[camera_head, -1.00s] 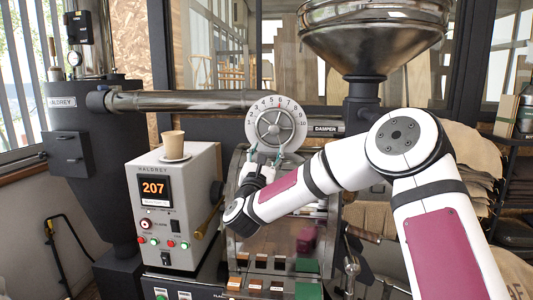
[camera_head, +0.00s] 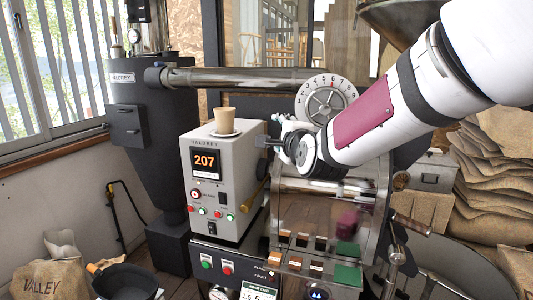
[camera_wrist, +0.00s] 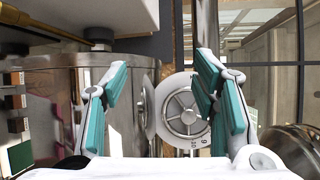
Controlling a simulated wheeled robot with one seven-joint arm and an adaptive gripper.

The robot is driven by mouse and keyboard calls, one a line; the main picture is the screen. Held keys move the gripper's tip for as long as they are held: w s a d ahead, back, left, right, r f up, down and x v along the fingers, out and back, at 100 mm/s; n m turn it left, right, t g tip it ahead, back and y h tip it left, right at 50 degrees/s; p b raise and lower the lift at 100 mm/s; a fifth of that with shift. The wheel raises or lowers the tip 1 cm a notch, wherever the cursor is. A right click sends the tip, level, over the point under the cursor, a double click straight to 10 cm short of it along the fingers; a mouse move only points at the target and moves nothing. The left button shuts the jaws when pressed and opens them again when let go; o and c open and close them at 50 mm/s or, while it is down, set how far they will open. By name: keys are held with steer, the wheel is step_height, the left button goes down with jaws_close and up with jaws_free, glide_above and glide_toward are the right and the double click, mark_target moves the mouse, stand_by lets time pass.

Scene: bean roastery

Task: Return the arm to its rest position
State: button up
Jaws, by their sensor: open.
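My gripper (camera_head: 276,138) is at the end of my white and maroon arm, in front of the roaster and just right of the grey control box. In the wrist view my gripper (camera_wrist: 162,78) has its two teal-padded fingers spread apart with nothing between them. The round damper dial (camera_head: 327,98) is behind and above my gripper in the head view. In the wrist view the dial (camera_wrist: 184,112) shows beyond the fingers, apart from them. My forearm reaches in from the upper right, and my wrist hides part of the gripper in the head view.
The control box (camera_head: 211,150) reads 207 and carries a tan cup (camera_head: 225,120) on a saucer, close left of my gripper. A steel pipe (camera_head: 232,77) runs behind. A metal hopper (camera_head: 400,18) and stacked sacks (camera_head: 490,150) are at right.

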steer(key=s+d+f+n+g+h, duration=0.1)
steer(key=s+d+n, duration=0.4)
steer(key=s, duration=0.7)
steer(key=s+d+f+n+g+h, duration=0.1)
steer(key=s+d+f+n+g, duration=0.3)
steer(key=s, duration=0.9)
steer(key=s+d+f+n+g+h, duration=0.1)
steer(key=s+d+f+n+g, duration=0.2)
steer(key=s, duration=1)
steer(key=d+n+g, duration=0.2)
steer(key=d+n, duration=0.1)
steer(key=n, duration=0.1)
steer(key=shift+f+n, duration=0.15)
steer(key=shift+n, duration=0.25)
steer(key=shift+d, duration=0.1)
